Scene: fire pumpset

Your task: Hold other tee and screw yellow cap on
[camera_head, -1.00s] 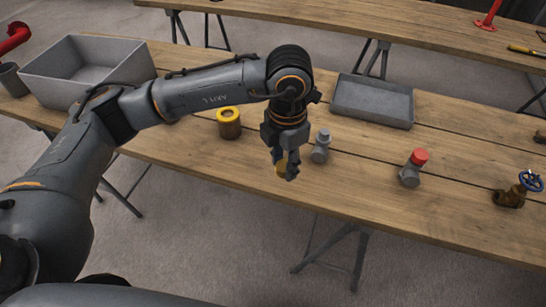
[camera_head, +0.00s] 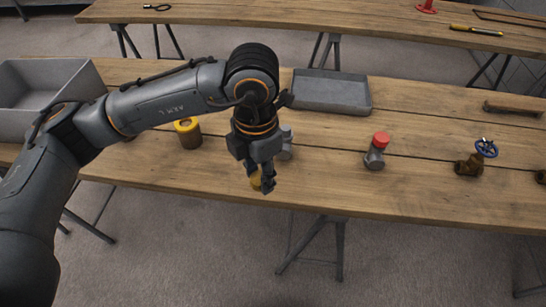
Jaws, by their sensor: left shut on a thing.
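My left gripper (camera_head: 264,184) points down near the front edge of the workbench and is shut on a small yellow cap (camera_head: 256,180). Its fingers hide part of the cap. A grey tee (camera_head: 287,143) stands on the bench just behind and right of the gripper, partly hidden by it. Another grey tee (camera_head: 375,159) with a red cap (camera_head: 381,138) on top stands apart, further right. My right gripper is not in view.
A brown, yellow-rimmed cup (camera_head: 188,133) stands left of my gripper. A grey bin (camera_head: 50,100) is at far left and a shallow grey tray (camera_head: 332,92) behind. A brown valve with a blue handwheel (camera_head: 485,148) stands right. The bench (camera_head: 420,185) is clear between tees and valve.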

